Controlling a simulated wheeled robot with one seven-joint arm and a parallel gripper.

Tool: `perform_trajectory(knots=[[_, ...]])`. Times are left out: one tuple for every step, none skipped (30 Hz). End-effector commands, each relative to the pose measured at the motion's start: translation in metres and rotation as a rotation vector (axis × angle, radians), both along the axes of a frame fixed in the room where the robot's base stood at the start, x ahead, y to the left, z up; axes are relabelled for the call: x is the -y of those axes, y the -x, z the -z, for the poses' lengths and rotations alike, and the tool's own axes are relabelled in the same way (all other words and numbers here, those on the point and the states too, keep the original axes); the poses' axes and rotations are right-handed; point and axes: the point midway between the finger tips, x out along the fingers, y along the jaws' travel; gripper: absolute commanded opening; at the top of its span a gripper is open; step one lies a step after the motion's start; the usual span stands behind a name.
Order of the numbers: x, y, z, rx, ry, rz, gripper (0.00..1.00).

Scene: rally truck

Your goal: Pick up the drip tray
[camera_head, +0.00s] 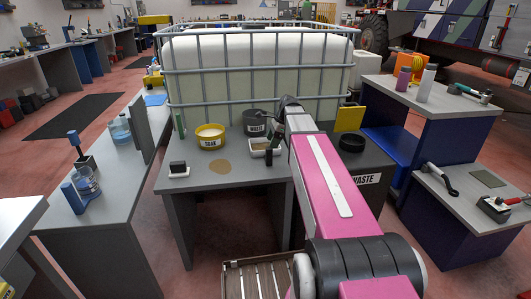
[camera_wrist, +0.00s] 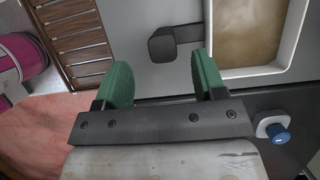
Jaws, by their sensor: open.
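The drip tray (camera_wrist: 294,45) looks like a shallow rectangular pan with a pale rim and murky tan liquid inside. A dark handle (camera_wrist: 172,44) sticks out from its left side in the wrist view. In the head view the tray (camera_head: 258,146) sits on the grey bench, partly hidden by my arm. My gripper (camera_wrist: 163,75) has green fingers spread apart with nothing between them. The handle appears just beyond the fingertips, between their lines; I see no contact. In the head view my gripper (camera_head: 272,143) is at the tray's right side.
On the bench (camera_head: 225,180) stand a yellow SOAK tub (camera_head: 210,141), a dark tub (camera_head: 256,124) and a small black block (camera_head: 178,168); a tan spill lies in front. A caged white tank (camera_head: 255,75) rises behind. A black WASTE bin (camera_head: 365,165) is on the right.

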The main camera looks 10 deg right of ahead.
Motion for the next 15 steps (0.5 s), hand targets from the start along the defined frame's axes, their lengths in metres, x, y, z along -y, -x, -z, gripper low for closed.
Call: perform_trajectory(knots=[[-0.003, 0.000, 0.007, -0.002, 0.000, -0.001, 0.64], [-0.004, 0.000, 0.010, -0.001, 0.000, 0.000, 0.64], [-0.004, 0.000, 0.013, 0.000, 0.000, 0.000, 0.64], [-0.005, 0.000, 0.014, 0.000, 0.000, 0.000, 0.64], [-0.005, 0.000, 0.015, 0.001, 0.001, 0.000, 0.64], [-0.005, 0.000, 0.016, 0.001, 0.001, 0.000, 0.64], [-0.006, 0.000, 0.018, 0.001, 0.001, 0.000, 0.64], [-0.006, -0.001, 0.019, 0.000, 0.001, 0.000, 0.64], [-0.006, -0.001, 0.022, 0.000, 0.001, 0.000, 0.64], [-0.006, -0.001, 0.025, 0.000, 0.001, 0.000, 0.64], [-0.007, -0.001, 0.029, -0.001, 0.001, 0.000, 0.64], [-0.007, -0.002, 0.034, -0.001, 0.001, 0.000, 0.64], [-0.007, -0.002, 0.038, 0.000, 0.001, 0.001, 0.64], [-0.008, -0.003, 0.041, 0.000, 0.001, 0.000, 0.64], [-0.008, -0.003, 0.047, -0.001, 0.001, 0.000, 0.64]])
